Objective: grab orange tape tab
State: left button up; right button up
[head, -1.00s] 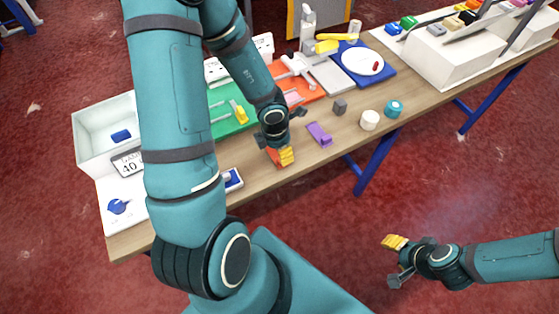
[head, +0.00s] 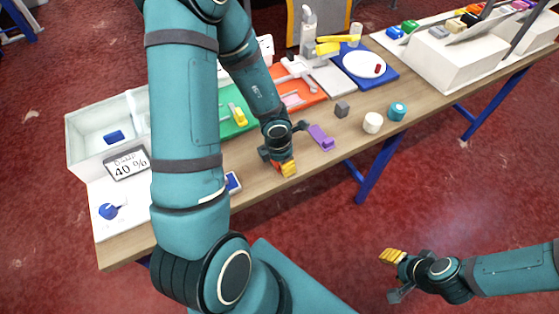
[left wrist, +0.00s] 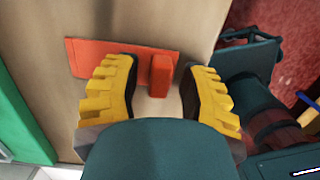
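The orange tape tab (left wrist: 160,75) is a small upright block beside or on a flat orange piece (left wrist: 95,58) on the wooden table. In the left wrist view, my left gripper (left wrist: 158,95) is open, with its yellow ridged fingers on either side of the tab and gaps showing on both sides. In the head view, my left gripper (head: 283,166) is low at the table's front edge and mostly hides the orange piece. My right gripper (head: 391,276) is empty and looks open, over the red floor away from the table.
A purple piece (head: 320,137) lies just right of my left gripper. A grey cube (head: 342,109), a white roll (head: 373,122) and a teal roll (head: 397,111) stand farther right. A green mat (head: 233,128) with a yellow-handled tool lies behind. A white bin (head: 85,150) is at the left.

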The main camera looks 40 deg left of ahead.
pick_arm(q)
grip_shut()
